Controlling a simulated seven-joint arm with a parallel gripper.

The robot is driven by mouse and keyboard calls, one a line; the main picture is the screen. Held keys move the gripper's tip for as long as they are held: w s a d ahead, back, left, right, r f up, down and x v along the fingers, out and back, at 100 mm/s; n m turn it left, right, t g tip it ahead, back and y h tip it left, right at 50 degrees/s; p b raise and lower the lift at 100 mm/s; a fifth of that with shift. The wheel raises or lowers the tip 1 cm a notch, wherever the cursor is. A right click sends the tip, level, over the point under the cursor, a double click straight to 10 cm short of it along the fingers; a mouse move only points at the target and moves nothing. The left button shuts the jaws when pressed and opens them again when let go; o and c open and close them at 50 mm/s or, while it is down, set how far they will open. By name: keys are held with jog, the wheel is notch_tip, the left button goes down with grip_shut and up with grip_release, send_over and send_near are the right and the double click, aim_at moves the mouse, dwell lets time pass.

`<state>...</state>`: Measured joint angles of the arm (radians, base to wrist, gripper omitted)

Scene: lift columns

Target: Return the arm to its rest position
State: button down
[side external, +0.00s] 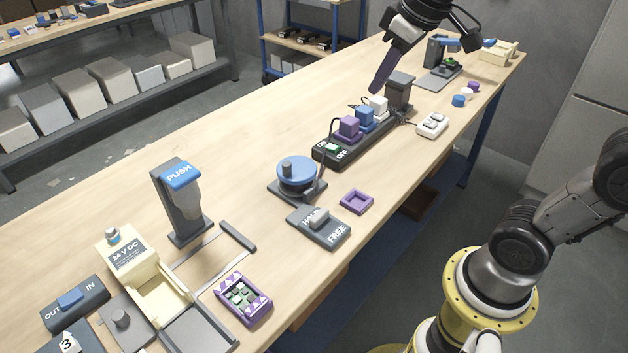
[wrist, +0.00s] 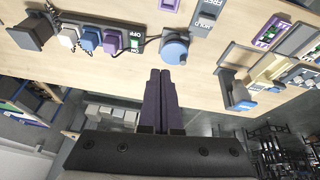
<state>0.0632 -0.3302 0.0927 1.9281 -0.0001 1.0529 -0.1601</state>
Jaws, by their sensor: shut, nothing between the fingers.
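My gripper (side external: 380,80) is shut and empty, high over the far half of the bench in the side external view. Its dark fingers point down and a little left. In the wrist view the two fingers of my gripper (wrist: 160,75) lie together with nothing between them. The dark switch strip with purple (side external: 348,128), blue (side external: 365,117) and white (side external: 378,105) blocks is on the bench below my gripper, apart from it.
The wooden bench (side external: 110,200) carries a blue-topped round knob (side external: 297,172), a HOLD/FREE switch (side external: 319,226), a purple tray (side external: 356,201) and a tall PUSH post (side external: 180,205). A dark grey post (side external: 399,90) stands behind the strip. Open bench lies left of the strip.

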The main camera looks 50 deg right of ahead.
jog(key=s+a+f, duration=0.1)
jog(key=s+f, duration=0.3)
jog(key=s, duration=0.3)
jog(key=s+a+f+m+t, duration=0.1)
jog(key=s+f, duration=0.3)
jog(key=s, duration=0.3)
jog(key=shift+f, duration=0.1)
